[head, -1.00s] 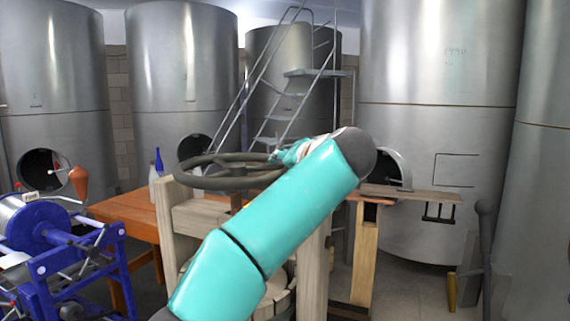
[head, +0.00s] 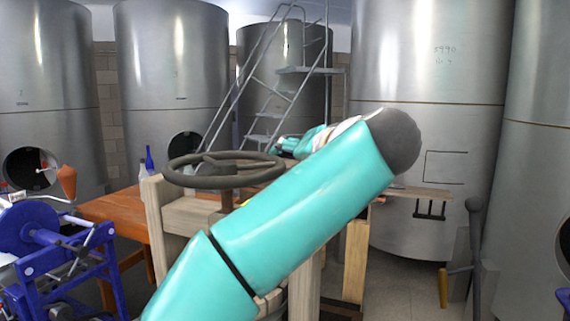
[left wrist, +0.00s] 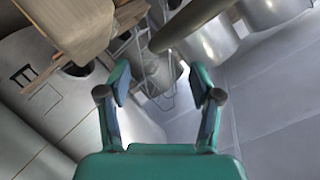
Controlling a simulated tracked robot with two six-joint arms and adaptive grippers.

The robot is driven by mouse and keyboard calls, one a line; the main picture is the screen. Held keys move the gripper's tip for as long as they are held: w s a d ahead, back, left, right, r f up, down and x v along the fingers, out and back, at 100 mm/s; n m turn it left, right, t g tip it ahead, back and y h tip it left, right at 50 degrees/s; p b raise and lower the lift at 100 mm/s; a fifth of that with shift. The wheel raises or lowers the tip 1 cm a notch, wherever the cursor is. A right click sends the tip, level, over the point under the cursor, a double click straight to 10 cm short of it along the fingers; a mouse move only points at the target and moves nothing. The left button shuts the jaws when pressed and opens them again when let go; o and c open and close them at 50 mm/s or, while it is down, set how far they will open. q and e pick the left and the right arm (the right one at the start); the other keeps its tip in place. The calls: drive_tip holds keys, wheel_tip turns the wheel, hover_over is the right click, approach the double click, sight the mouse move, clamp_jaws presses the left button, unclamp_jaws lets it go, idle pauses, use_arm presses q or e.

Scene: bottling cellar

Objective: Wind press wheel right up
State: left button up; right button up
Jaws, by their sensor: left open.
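The press wheel (head: 222,182) is a dark grey spoked ring lying level on top of the wooden press (head: 168,232). My left gripper (head: 281,146) shows small and partly hidden behind my teal arm, at the far right side of the wheel's rim. In the left wrist view its two fingers (left wrist: 159,82) stand wide apart with nothing between them. A dark grey bar (left wrist: 200,24) crosses beyond the fingertips there; I cannot tell if it is the wheel's rim. My arm hides much of the press. My right gripper is out of view.
An orange table (head: 120,210) with a blue bottle (head: 149,160) stands behind the press. A blue machine (head: 45,250) is at the left. Steel tanks (head: 172,70) and a metal ladder (head: 243,85) fill the back. Bare floor shows at the right.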

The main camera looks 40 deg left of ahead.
use_arm(q)
drive_tip(key=shift+v, duration=1.4)
